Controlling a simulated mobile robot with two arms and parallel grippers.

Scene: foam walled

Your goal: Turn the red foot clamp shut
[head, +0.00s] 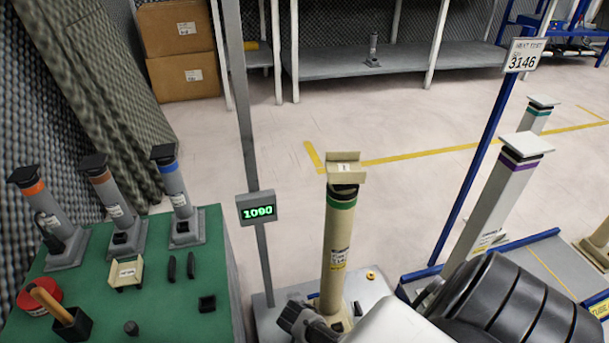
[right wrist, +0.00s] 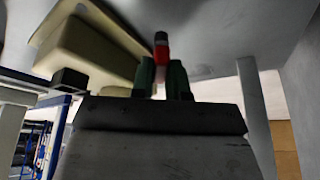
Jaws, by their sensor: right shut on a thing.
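The red foot clamp (right wrist: 161,45) shows in the right wrist view as a small piece with a red body, a dark tip and a paler lower part. My right gripper (right wrist: 161,78) has its two dark green fingers closed on either side of it. In the head view my right arm reaches in from the lower right to the foot of a beige column (head: 338,240) with a green band. The clamp is hidden there behind my arm. My left gripper is in neither view.
The column stands on a grey plate (head: 265,312) beside a post with a display (head: 257,208) reading 1090. A green table (head: 70,280) with three grey columns and small parts is at left. White columns (head: 497,195) stand at right. The floor beyond is clear.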

